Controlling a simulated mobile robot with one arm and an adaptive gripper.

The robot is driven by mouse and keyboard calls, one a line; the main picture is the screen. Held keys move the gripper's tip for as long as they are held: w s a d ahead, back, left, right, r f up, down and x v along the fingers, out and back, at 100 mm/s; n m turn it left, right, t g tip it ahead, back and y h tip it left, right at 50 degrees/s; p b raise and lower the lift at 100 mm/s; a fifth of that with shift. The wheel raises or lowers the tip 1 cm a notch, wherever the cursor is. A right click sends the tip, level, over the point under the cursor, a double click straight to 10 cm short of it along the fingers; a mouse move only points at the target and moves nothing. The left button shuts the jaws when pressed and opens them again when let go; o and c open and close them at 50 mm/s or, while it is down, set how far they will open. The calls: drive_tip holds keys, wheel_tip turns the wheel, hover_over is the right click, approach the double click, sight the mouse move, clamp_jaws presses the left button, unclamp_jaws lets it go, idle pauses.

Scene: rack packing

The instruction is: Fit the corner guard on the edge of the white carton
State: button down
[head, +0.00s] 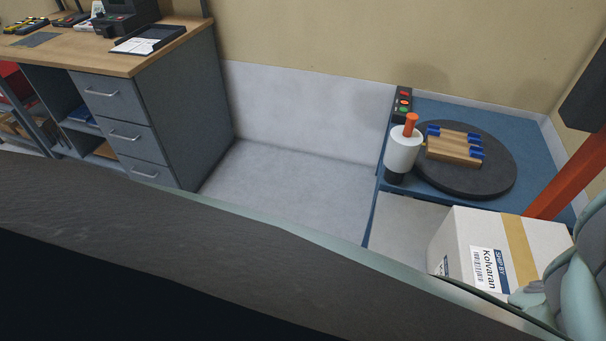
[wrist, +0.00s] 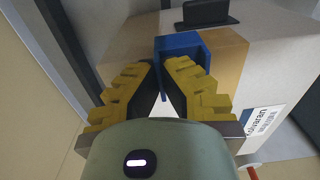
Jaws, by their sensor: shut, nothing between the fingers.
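The white carton (head: 455,240) stands at the lower right in the head view, with brown tape across it and a printed label. It also fills much of the wrist view (wrist: 135,38). A blue corner guard (wrist: 182,45) is at the carton's top edge, over the tape, just beyond my fingertips. It looks seated on the edge, but its far side is hidden. My gripper (wrist: 163,82) has yellow ridged fingers, is shut and empty, and points at the guard. In the head view my arm covers part of the carton, and the gripper is hidden.
Several blue guards (head: 476,154) sit on a wooden rack (head: 452,148) on a dark round plate (head: 490,180). A white dispenser with an orange top (head: 403,150) and a button box (head: 402,104) stand beside it. An orange post (head: 568,180) rises near the carton. A desk (head: 150,60) is left.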

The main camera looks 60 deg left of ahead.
drive_tip(key=shift+w+f, duration=0.1)
drive_tip(key=shift+f, duration=0.2)
drive_tip(key=shift+w+a, duration=0.3)
drive_tip(key=shift+a, duration=0.05)
idle(0.6)
drive_tip(key=c, duration=1.7)
unclamp_jaws()
drive_tip(key=o, duration=0.6)
drive_tip(key=shift+o, duration=0.2)
drive_tip(key=shift+d, duration=0.1)
